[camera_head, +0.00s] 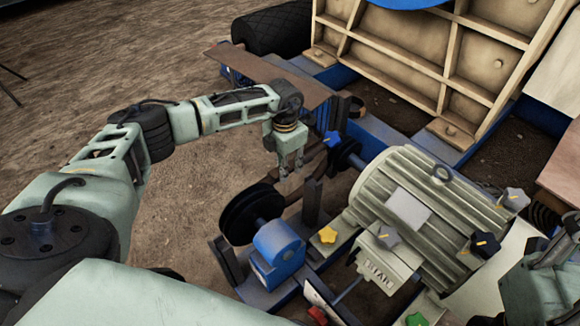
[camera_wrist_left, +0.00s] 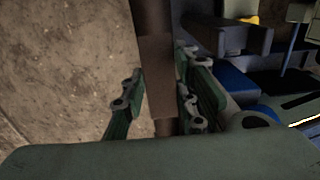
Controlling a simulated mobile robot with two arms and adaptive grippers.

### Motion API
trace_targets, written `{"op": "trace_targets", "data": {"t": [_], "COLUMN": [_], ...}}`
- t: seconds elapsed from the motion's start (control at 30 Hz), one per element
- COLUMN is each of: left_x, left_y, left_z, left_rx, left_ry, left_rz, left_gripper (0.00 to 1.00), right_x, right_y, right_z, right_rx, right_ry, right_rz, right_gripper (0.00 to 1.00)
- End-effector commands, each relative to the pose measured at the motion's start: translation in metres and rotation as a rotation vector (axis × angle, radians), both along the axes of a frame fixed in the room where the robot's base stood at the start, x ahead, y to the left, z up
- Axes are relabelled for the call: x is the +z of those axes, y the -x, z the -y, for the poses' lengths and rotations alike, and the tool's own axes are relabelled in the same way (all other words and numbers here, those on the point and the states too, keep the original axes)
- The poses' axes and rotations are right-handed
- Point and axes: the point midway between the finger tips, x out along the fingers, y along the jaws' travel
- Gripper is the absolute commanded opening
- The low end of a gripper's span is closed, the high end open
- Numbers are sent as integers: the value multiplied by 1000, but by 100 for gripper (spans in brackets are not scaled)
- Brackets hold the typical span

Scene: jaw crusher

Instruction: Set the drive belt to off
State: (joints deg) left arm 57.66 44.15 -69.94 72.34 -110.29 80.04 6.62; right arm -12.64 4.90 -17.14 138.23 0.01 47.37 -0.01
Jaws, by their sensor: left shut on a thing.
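The drive belt (camera_head: 312,161) is a brown band running between a large black pulley (camera_head: 248,214) and a smaller dark pulley (camera_head: 344,153) by the motor in the head view. My left gripper (camera_head: 290,172) points down over it and is shut on it. In the left wrist view the belt (camera_wrist_left: 157,62) runs upright between the two green fingers of this gripper (camera_wrist_left: 160,92). Part of the belt is hidden by the gripper. My right gripper (camera_head: 563,243) shows in part at the right edge; its jaws cannot be made out.
A blue bearing block (camera_head: 279,246) sits beside the large pulley. A beige ribbed crusher wall (camera_head: 420,60) stands behind. Bare ground lies left.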

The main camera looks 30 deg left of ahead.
Motion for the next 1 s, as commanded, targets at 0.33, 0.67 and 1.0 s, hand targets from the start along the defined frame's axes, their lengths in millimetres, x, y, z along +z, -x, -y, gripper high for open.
{"op": "trace_targets", "data": {"t": [0.33,0.67,1.0], "left_x": [-1,0,41], "left_y": [-1,-1,-2], "left_z": [-5,-3,-3], "left_rx": [4,2,2], "left_ry": [-9,-7,-6], "left_rz": [7,5,10], "left_gripper": [40,47,47], "right_x": [-1,-1,-1], "right_y": [0,0,0], "right_z": [0,0,-1], "right_rx": [1,1,1], "right_ry": [1,1,2], "right_rz": [-1,-2,-4], "right_gripper": [40,40,40]}}
